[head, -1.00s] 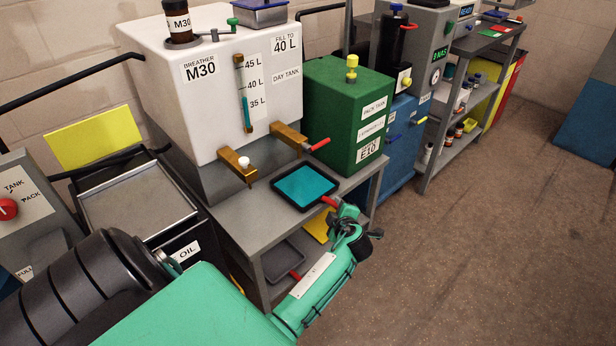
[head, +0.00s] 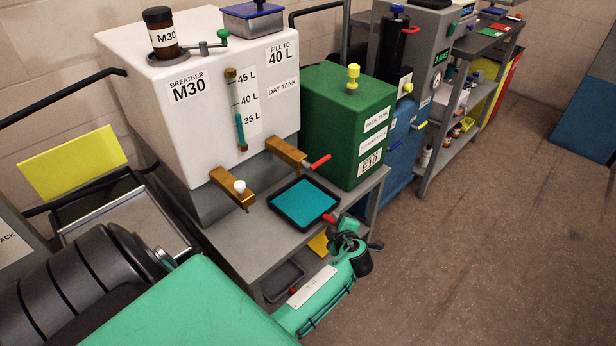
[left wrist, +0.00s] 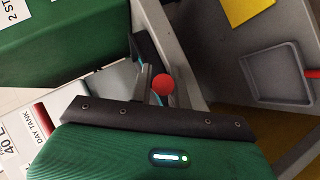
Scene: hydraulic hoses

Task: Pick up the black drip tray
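The black drip tray (head: 277,213) lies on the grey bench below the white tank's taps, with a teal surface inside its dark rim. Its red handle (head: 329,218) points over the bench's front edge towards my left gripper (head: 346,230). The dark fingers are right at the handle's end, but I cannot tell whether they close on it. In the left wrist view the round red handle end (left wrist: 163,84) sits just beyond the gripper's green housing, with a sliver of the tray (left wrist: 145,50) behind. My right gripper is out of view.
The white day tank (head: 205,130) and green pack tank (head: 345,120) stand behind the tray. Two brass taps (head: 232,188) overhang the bench near it. A second dark tray (head: 283,281) lies on the lower shelf. The floor at the right is clear.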

